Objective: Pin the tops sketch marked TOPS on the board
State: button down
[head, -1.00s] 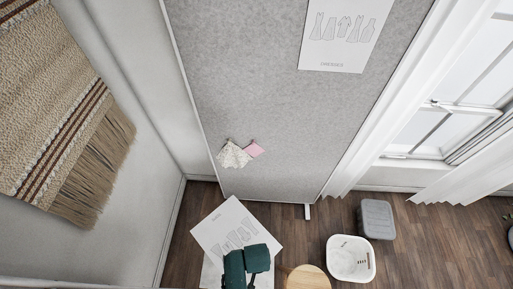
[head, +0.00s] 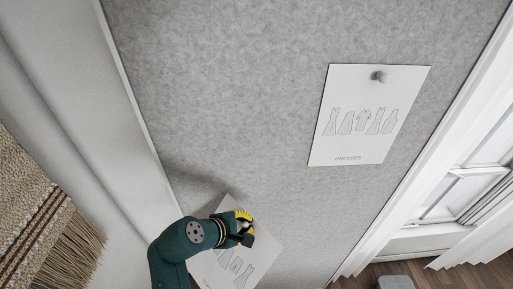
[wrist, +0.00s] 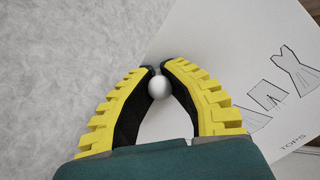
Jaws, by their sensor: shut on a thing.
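The white TOPS sketch (wrist: 235,65) is seen at a slant in the wrist view, with its marking and garment drawings at right. It also shows in the head view (head: 250,249), low on the grey board (head: 245,110), partly hidden by my arm. My gripper (wrist: 158,70) has yellow ribbed fingers shut on a round pale pin (wrist: 159,88) at the sketch's upper part. In the head view my gripper (head: 242,228) is over the sketch's top. Whether the sketch touches the board or the pin is in it, I cannot tell.
A DRESSES sketch (head: 368,118) hangs on the board at upper right under a grey pin (head: 379,76). A woven hanging (head: 45,215) is on the wall at left. A window (head: 460,190) is at right. The board between my gripper and the DRESSES sketch is bare.

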notch_tip(320, 180, up, 16)
jog(key=w+d+r+n+t+y+b, duration=0.1)
jog(key=w+n+t+y, duration=0.1)
jog(key=n+t+y, duration=0.35)
jog(key=n+t+y+b, duration=0.1)
jog(key=n+t+y, duration=0.1)
jog(key=n+t, duration=0.3)
send_near(252, 90)
jog(key=shift+m+t+h, duration=0.25)
jog(key=shift+m+t, duration=0.2)
jog(key=shift+m, duration=0.2)
jog(key=shift+w+a+f+p, duration=0.1)
jog(key=shift+w+f+p, duration=0.1)
jog(key=shift+w, duration=0.85)
jog(key=shift+w+a+f+p, duration=0.1)
jog(key=shift+w+p, duration=0.1)
jog(key=shift+w, duration=0.85)
jog(key=shift+w+r+p, duration=0.1)
jog(key=shift+w+p, duration=0.6)
jog(key=shift+w, duration=1)
jog(key=shift+w+p, duration=0.3)
jog(key=shift+p, duration=0.05)
jog(key=c, duration=1.1)
grip_release()
